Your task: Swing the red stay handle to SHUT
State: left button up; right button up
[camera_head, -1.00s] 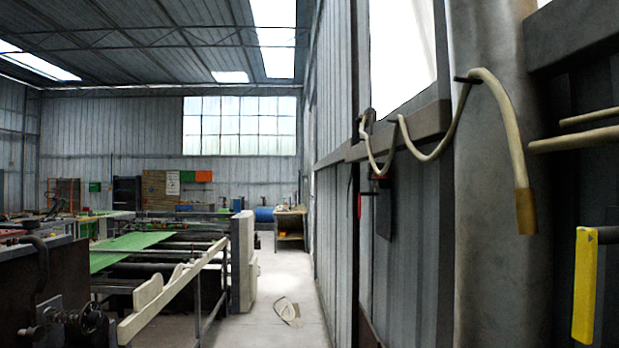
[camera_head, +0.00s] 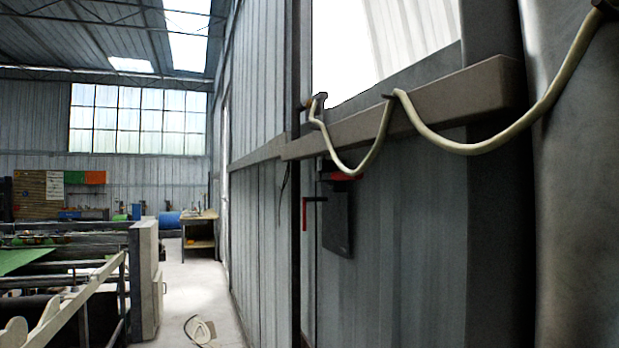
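A small red handle (camera_head: 304,215) hangs downward on the corrugated metal wall, below the window ledge. It joins a short dark bar at its top. A dark flat plate (camera_head: 336,220) is just to its right, with another red piece (camera_head: 345,176) along the plate's top. No SHUT marking can be read at this size. Neither of my grippers is in view.
A pale hose (camera_head: 480,146) droops from hooks along the grey ledge (camera_head: 430,105) above the handle. A machine with rails (camera_head: 95,290) stands at left. A pale coil (camera_head: 199,330) lies on the aisle floor (camera_head: 190,285), otherwise mostly clear. A bench (camera_head: 200,232) stands farther back.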

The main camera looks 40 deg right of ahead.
aim_at(339, 176)
jog(key=i, duration=0.9)
jog(key=z, duration=2.7)
